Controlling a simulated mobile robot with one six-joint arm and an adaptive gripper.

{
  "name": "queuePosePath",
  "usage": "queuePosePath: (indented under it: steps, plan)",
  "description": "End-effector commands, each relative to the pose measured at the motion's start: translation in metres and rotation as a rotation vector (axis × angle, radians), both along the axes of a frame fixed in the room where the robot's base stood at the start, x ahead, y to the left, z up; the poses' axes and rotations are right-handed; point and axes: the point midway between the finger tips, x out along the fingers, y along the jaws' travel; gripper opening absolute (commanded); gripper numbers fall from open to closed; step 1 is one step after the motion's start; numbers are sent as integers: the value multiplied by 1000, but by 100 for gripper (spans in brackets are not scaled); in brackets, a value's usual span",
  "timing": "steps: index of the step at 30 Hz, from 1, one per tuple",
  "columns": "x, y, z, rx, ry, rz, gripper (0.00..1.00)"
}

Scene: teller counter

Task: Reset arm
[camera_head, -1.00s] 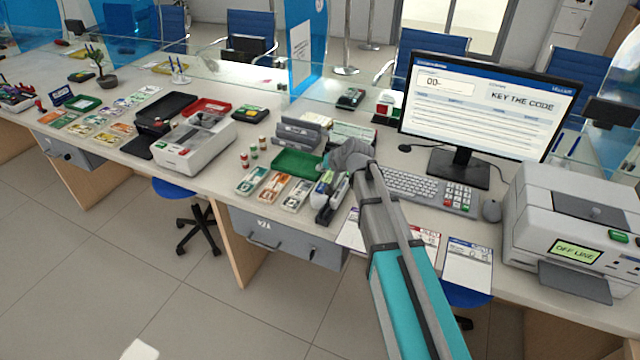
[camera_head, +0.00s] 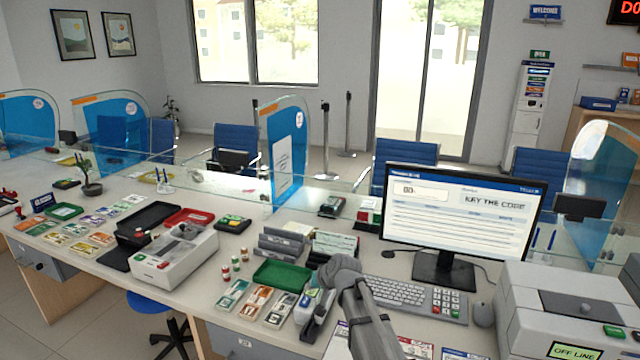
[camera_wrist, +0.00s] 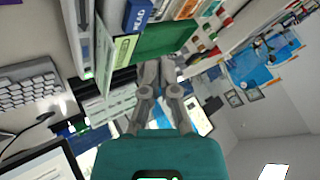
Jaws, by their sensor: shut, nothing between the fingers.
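My gripper (camera_wrist: 160,72) shows in the wrist view with its two grey fingers together and nothing between them. The teal body of my wrist fills the lower middle of that view. In the head view my grey arm rises from the bottom edge over the counter, between the green tray (camera_head: 282,273) and the keyboard (camera_head: 396,293). My fingers cannot be made out in that view. The green tray also shows beyond my fingers in the wrist view (camera_wrist: 165,39).
The monitor (camera_head: 460,215) stands right of my arm and the printer (camera_head: 545,310) at the far right. A white cash machine (camera_head: 175,258) stands left. Card stacks (camera_head: 257,300) lie in front of the tray. A glass screen edges the counter's far side.

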Motion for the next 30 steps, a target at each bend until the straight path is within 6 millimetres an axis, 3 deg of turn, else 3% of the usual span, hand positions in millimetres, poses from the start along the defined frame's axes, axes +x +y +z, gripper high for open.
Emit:
queuePosePath:
  steps: [5,12,18,24,30]
  plan:
    - [-49,-46,-10,-114,88,12,0]
    - [-140,-128,-25,-323,284,12,0]
    - [-206,-181,-27,-458,441,-8,0]
    - [-235,-204,-26,-520,517,-23,0]
    - [-237,-206,-27,-527,527,-25,0]
